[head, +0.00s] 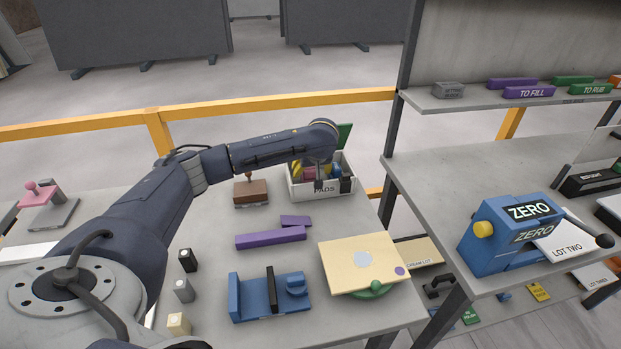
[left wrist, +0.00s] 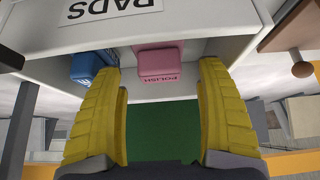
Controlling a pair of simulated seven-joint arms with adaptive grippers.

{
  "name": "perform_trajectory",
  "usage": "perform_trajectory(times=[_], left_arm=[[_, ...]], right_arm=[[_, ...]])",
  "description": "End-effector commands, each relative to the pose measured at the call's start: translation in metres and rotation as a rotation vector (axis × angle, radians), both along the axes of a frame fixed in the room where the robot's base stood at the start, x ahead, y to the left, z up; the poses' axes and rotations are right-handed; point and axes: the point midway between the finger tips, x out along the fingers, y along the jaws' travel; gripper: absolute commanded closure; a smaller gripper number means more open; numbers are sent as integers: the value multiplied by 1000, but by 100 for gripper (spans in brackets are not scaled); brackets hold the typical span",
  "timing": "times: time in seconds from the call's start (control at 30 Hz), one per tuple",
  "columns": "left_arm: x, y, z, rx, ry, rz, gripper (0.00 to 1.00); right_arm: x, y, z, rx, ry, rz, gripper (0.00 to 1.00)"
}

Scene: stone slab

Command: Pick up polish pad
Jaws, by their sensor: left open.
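The pink polish pad (left wrist: 158,61), marked POLISH, sits in the white bin labelled PADS (head: 322,191). In the head view a bit of pink (head: 308,174) shows in the bin, partly covered by my arm. My left gripper (head: 318,183) is over the bin. In the left wrist view its two yellow fingers (left wrist: 160,85) are spread apart and empty, with the polish pad showing between their tips. I cannot tell whether they touch the pad. A blue pad (left wrist: 90,66) is beside the left finger. My right gripper is not in view.
A green panel (head: 345,134) stands behind the bin. A brown block with a knob (head: 251,193) is left of the bin. Purple bars (head: 270,238), a blue fixture (head: 270,297) and a cream board (head: 362,264) lie in front. Bare slab lies between them.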

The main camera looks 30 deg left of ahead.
Motion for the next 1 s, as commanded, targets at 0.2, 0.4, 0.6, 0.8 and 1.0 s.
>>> perform_trajectory(times=[0.2,0.4,0.6,0.8,1.0], left_arm=[[8,7,-17,0,-1,1,27],[9,9,-20,1,-1,0,27],[9,9,-20,1,-1,0,33],[9,9,-19,0,-1,1,56],[9,9,-19,0,-1,1,79]], right_arm=[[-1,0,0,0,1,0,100],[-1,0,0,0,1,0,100],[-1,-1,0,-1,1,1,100],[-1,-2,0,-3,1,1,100],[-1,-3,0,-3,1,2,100]])
